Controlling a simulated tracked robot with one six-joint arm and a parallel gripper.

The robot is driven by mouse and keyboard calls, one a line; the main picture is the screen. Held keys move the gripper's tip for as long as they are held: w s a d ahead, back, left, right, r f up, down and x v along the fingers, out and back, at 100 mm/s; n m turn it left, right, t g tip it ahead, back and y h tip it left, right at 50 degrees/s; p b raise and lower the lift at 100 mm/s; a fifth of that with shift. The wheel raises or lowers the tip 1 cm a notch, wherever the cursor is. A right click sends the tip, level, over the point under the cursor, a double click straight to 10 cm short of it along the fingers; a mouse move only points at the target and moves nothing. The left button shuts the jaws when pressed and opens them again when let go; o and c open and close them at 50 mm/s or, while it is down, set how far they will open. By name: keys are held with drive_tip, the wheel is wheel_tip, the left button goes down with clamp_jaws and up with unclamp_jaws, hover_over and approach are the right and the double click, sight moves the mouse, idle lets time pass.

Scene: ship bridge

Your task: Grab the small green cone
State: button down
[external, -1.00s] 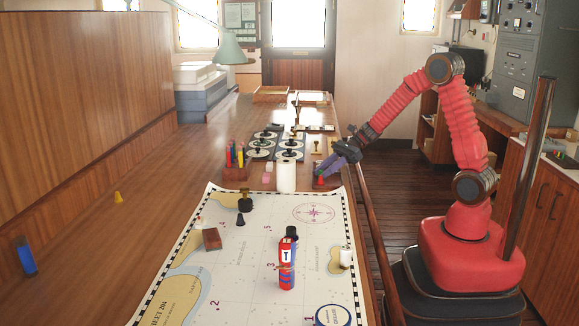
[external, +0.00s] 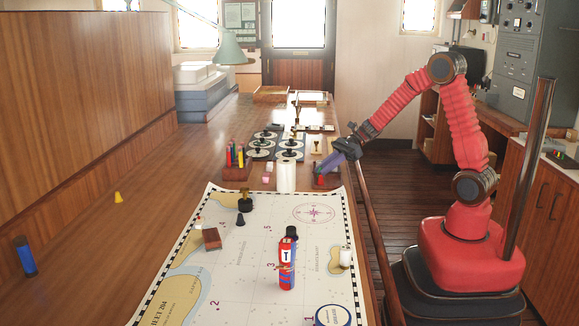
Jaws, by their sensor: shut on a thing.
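My gripper (external: 322,177) is at the right edge of the long wooden table, just right of a white cylinder. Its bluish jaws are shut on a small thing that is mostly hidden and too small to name. A bit of red shows at the jaw tips; I cannot tell whether it is part of the held thing. I cannot make out a green cone anywhere in view. A small yellow cone (external: 118,197) stands on the bare wood at the left. A small dark cone (external: 240,220) stands on the chart, its colour looking near black.
The white cylinder (external: 286,178) and a pen block (external: 236,173) stand behind the chart (external: 225,270). On the chart are a red-and-blue canister (external: 287,262), a brown block (external: 212,239) and a white mug (external: 345,256). A blue cylinder (external: 25,256) stands far left. A wooden rail runs along the table's right edge.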

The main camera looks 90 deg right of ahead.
wheel_tip(320, 180, up, 9)
idle(0.3)
